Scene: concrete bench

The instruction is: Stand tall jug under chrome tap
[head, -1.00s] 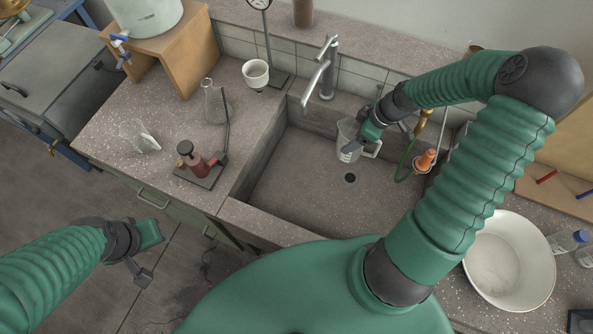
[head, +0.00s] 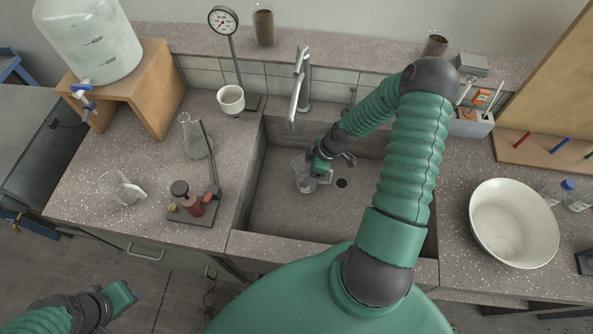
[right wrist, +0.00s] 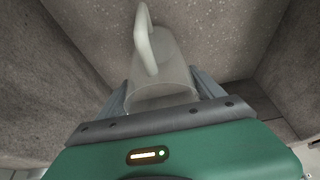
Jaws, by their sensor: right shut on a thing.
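The tall jug (head: 305,181) is a clear, pale vessel with a white handle, inside the sink basin in the head view. My right gripper (head: 318,172) is shut on it and partly covers it. The jug also fills the middle of the right wrist view (right wrist: 161,75), between the two fingers, with its handle toward the top. The chrome tap (head: 302,85) stands at the sink's back edge, its spout reaching forward above and behind the jug. I cannot tell whether the jug touches the basin floor. My left gripper (head: 118,312) hangs at the lower left, away from the bench; its fingers are unclear.
The sink (head: 262,210) has a dark drain (head: 342,183) right of the jug. A white basin (head: 513,222) sits to the right.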

